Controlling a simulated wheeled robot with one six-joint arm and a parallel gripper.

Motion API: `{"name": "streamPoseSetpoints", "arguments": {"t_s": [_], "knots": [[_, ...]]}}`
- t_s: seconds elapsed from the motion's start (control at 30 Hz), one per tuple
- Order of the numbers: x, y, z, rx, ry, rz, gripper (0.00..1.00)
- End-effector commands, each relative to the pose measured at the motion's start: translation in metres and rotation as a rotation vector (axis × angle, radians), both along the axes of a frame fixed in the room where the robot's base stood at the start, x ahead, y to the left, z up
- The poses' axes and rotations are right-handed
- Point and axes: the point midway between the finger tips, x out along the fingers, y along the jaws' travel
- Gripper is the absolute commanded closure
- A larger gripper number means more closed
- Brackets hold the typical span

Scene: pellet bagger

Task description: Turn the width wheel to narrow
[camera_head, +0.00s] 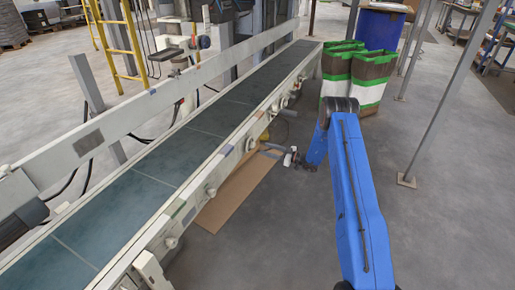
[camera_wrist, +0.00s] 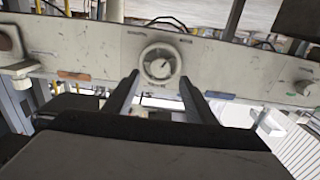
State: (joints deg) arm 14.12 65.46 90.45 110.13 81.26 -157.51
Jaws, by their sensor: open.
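The width wheel seems to be the round white dial (camera_wrist: 160,63) on the conveyor's side rail, in the middle of the wrist view.
The conveyor (camera_head: 200,145) runs from lower left to upper middle, with several knobs along its rail. Another knob (camera_wrist: 304,87) sits at the right in the wrist view. Striped bags (camera_head: 370,80) and a blue drum (camera_head: 380,28) stand behind my arm. A grey post (camera_head: 440,95) stands right; the floor between is clear.

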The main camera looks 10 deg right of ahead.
Motion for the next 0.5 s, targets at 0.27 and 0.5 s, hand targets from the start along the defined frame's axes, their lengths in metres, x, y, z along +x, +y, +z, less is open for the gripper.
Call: {"name": "streamPoseSetpoints", "arguments": {"t_s": [0.27, 0.5], "knots": [[0.026, 0.037, -0.001, 0.001, 0.001, 0.001, 0.49], [0.037, 0.052, 0.000, 0.000, 0.000, 0.001, 0.49]]}}
